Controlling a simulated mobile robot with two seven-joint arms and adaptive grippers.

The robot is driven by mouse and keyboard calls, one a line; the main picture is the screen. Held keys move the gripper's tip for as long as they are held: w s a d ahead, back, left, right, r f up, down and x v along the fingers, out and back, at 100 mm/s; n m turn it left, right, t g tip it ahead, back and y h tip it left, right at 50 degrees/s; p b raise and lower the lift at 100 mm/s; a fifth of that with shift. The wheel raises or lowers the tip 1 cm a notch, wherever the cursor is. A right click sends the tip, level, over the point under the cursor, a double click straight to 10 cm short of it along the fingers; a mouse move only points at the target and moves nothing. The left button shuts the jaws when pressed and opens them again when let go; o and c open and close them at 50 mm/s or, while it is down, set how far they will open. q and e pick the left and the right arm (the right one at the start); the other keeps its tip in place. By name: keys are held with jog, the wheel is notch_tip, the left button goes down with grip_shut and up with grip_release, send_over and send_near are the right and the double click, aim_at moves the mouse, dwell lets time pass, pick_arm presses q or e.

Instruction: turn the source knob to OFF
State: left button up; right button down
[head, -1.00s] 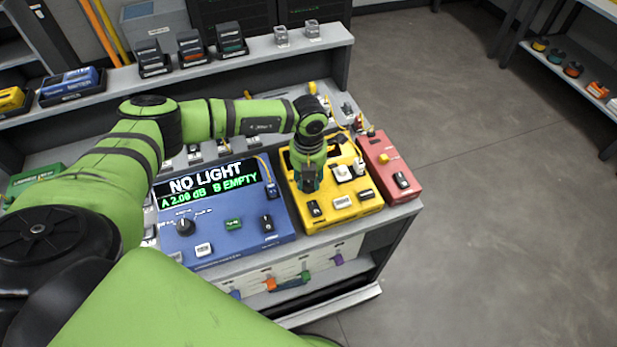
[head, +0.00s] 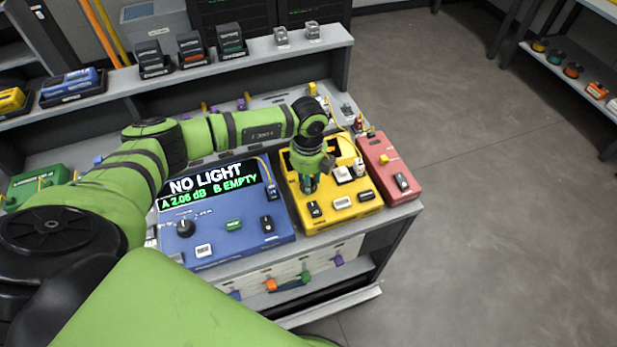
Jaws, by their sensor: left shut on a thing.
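The blue unit (head: 228,238) stands on the bench with a screen reading NO LIGHT and B EMPTY. The black round knob (head: 185,228) is at its left; I take it for the source knob, and its small labels are too small to read. My left gripper (head: 310,184) points down over the left part of the yellow unit (head: 350,212), well to the right of the knob. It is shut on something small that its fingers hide. My right gripper is not in view.
A red unit (head: 388,168) stands right of the yellow one, near the bench edge. A green unit (head: 38,184) is at the far left. A shelf (head: 255,50) with several small boxes runs along the back. The floor to the right is clear.

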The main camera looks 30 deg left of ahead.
pick_arm(q)
jog(key=shift+n, duration=1.9)
jog(key=o, duration=1.1)
jog(key=shift+o, duration=0.2)
jog(key=shift+r, duration=0.2)
notch_tip(320, 180, up, 12)
jog(key=shift+f, duration=0.25)
